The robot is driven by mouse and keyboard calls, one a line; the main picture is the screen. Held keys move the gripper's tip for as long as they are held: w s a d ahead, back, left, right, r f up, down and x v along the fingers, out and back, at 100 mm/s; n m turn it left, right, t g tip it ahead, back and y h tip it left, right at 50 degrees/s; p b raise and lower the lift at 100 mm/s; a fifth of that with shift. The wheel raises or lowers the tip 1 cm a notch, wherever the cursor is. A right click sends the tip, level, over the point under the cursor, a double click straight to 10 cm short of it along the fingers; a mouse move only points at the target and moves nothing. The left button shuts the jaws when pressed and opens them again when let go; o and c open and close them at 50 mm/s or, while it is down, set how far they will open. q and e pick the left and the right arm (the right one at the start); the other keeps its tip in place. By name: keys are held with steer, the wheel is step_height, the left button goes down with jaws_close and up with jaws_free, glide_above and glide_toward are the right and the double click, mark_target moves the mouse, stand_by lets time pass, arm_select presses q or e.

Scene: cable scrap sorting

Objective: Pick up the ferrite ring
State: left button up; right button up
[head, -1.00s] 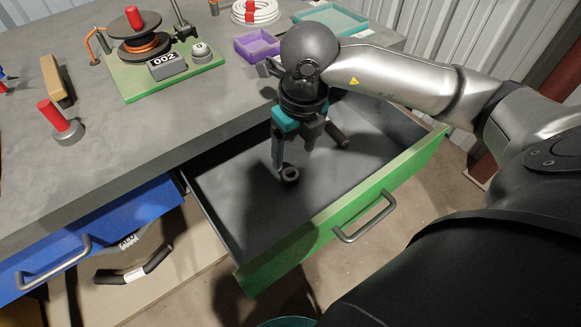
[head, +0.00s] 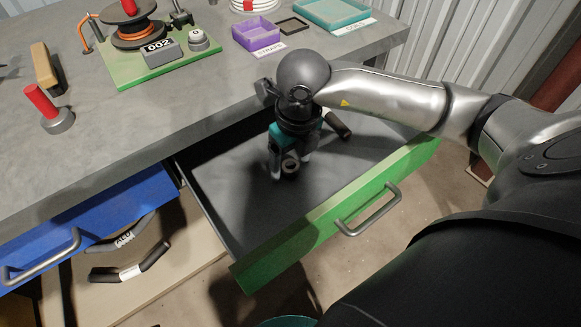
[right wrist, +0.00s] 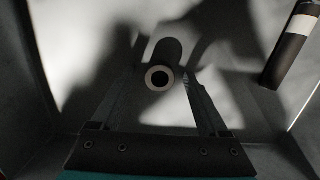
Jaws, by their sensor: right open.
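The ferrite ring (head: 291,167) is a small dark ring with a round hole, on the floor of the open drawer with the green front. My right gripper (head: 288,174) points down into the drawer, fingers open on either side of the ring. In the right wrist view the ring (right wrist: 159,78) shows its pale end face between the two finger tips (right wrist: 164,72). I cannot tell whether a finger touches it. My left gripper is not in view.
A dark cable piece with a pale band (right wrist: 291,45) lies in the drawer beside the gripper; it also shows in the head view (head: 338,125). The green drawer front (head: 335,205) and drawer walls enclose the space. A purple tray (head: 256,35) stands on the bench above.

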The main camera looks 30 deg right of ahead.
jaws_close()
stand_by(0.7)
